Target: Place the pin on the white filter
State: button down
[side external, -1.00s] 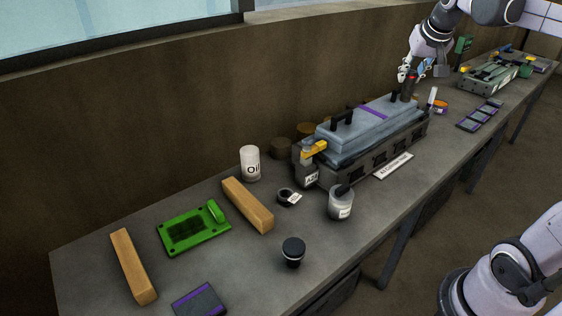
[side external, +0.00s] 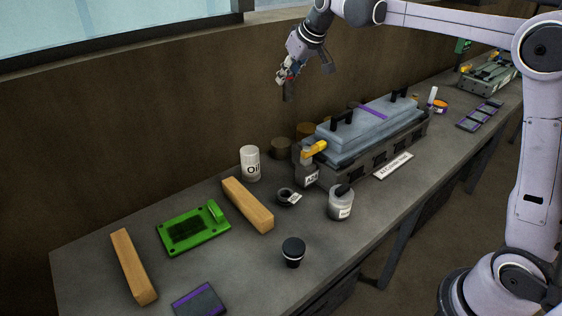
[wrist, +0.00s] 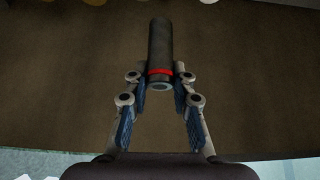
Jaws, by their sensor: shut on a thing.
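My gripper (side external: 287,76) is high over the bench, in front of the brown wall. It is shut on the pin (side external: 289,93), a dark cylinder that points roughly downward. In the wrist view the blue-padded fingers (wrist: 159,88) close around the end of the pin (wrist: 160,45) that has a red band. The white filter (side external: 250,164), a white cylinder marked "Oil", stands upright on the bench, below and left of my gripper. Its top looks bare.
A grey engine block (side external: 365,140) lies right of the filter. A wooden bar (side external: 248,205), a green tray (side external: 193,228), a black ring (side external: 285,196) and a grey jar (side external: 341,205) are nearby. Brown round containers (side external: 281,148) stand behind the block.

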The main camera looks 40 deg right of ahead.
aim_at(291, 80)
notch_tip(291, 80, down, 3)
jog(key=shift+a+f, duration=0.1)
jog(key=shift+f, duration=0.1)
jog(key=shift+w+a+f, duration=0.85)
jog(key=shift+a+f, duration=0.85)
jog(key=shift+f, duration=0.15)
jog(key=shift+w+a+f, duration=0.85)
jog(key=shift+a+f, duration=0.9)
jog(key=shift+f, duration=0.05)
jog(key=shift+w+a+f, duration=0.85)
jog(key=shift+a+f, duration=0.85)
jog(key=shift+f, duration=0.15)
jog(key=shift+f, duration=0.15)
jog(key=c, duration=1.1)
grip_release()
